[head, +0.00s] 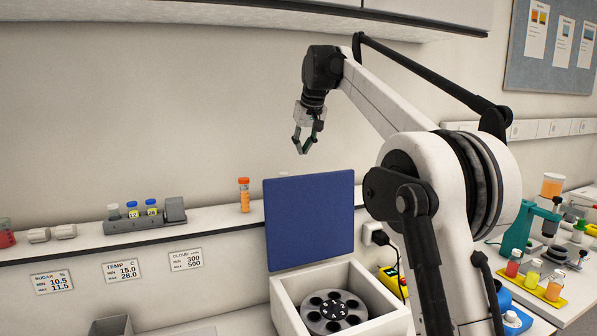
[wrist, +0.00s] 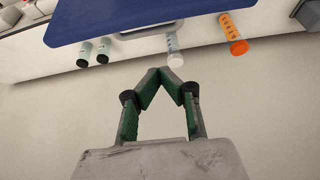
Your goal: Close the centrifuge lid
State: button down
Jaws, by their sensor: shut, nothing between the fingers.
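The centrifuge (head: 283,302) is a white box at the bottom middle of the head view, with a dark rotor (head: 334,312) inside. Its blue lid (head: 309,222) stands open, upright at the back of the box. The lid also shows at the top of the wrist view (wrist: 130,18), seen from above. My gripper (head: 304,150) is above the lid in the head view, pointing down, apart from it. In the wrist view the two green-padded fingers (wrist: 163,72) meet at their tips, with nothing between them.
An orange-capped tube (head: 244,196) stands on the shelf left of the lid, and a rack (head: 148,218) with several vials is further left. In the wrist view, white-capped (wrist: 174,55) and orange-capped (wrist: 236,42) tubes are near the fingers. Coloured samples (head: 533,278) and a teal device (head: 520,232) are at right.

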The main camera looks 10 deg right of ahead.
aim_at(300, 176)
jog(key=w+d+r+p+x, duration=0.1)
jog(key=w+p+x, duration=0.1)
jog(key=x, duration=1)
jog(key=shift+s+a+f, duration=0.1)
jog(key=shift+s+a, duration=0.1)
jog(key=shift+s, duration=1.85)
jog(key=shift+s, duration=0.15)
